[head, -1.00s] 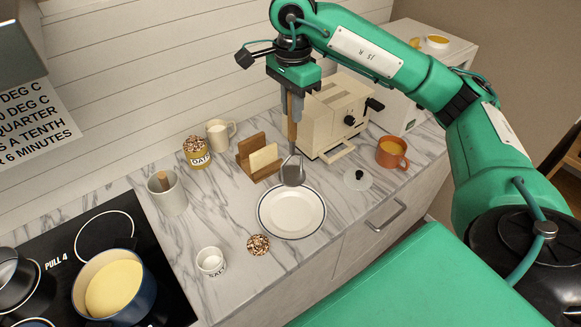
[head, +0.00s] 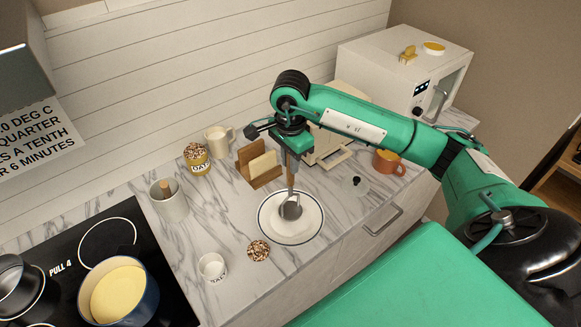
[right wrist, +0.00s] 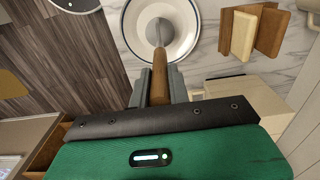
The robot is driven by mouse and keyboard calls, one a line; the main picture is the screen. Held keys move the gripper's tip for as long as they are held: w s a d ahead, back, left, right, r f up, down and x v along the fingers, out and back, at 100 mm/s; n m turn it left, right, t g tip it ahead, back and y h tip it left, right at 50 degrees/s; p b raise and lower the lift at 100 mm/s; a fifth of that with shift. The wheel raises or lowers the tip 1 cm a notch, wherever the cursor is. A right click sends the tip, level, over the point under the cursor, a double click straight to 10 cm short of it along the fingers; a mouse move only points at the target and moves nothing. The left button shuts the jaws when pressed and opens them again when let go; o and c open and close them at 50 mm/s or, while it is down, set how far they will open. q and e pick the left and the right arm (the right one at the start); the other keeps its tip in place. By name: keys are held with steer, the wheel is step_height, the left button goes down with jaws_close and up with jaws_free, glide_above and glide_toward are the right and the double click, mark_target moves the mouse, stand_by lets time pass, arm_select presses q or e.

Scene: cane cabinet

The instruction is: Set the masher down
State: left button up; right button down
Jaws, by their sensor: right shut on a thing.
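The masher (head: 291,208) hangs upright from my right gripper (head: 290,163), its metal head over the white dark-rimmed plate (head: 268,222). I cannot tell whether the head touches the plate. In the right wrist view the gripper (right wrist: 159,84) is shut on the masher's brown wooden handle (right wrist: 160,68). There the metal head overlaps the middle of the plate (right wrist: 191,42). My left gripper is not in view.
A wooden rack (head: 247,160), an oat jar (head: 197,160) and a white mug (head: 219,139) stand behind. A topping-covered round (head: 258,251) and a salt pot (head: 212,267) lie left of the plate. The orange mug (head: 388,163) and a small lid (head: 354,187) are right.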

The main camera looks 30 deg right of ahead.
mark_target(290, 185)
step_height(290, 185, down, 3)
steer(key=shift+f+p, duration=0.1)
steer(key=shift+p, duration=0.6)
steer(key=shift+f, duration=0.3)
steer(key=shift+f+b, duration=0.15)
steer(key=shift+b, duration=0.15)
steer(key=c, duration=1.3)
jaws_free()
steer(key=shift+r, duration=0.2)
